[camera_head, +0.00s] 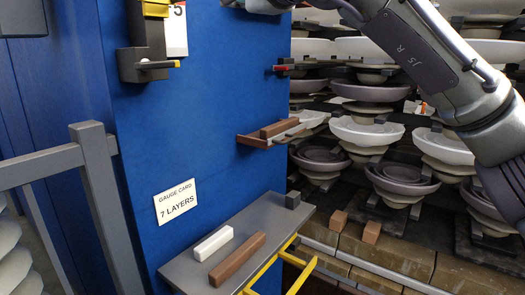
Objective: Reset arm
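My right arm (425,60) crosses the upper right of the head view, from the right edge up to the top edge. Its gripper is not visible. A small grey part (265,5) shows at the top edge left of the arm; I cannot tell what it belongs to. My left gripper is not in view. A dark piece (22,18) is cut off at the top left corner, and I cannot tell what it is.
A blue panel (205,100) carries a "7 LAYERS" card (176,202) and a small ledge (270,136).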

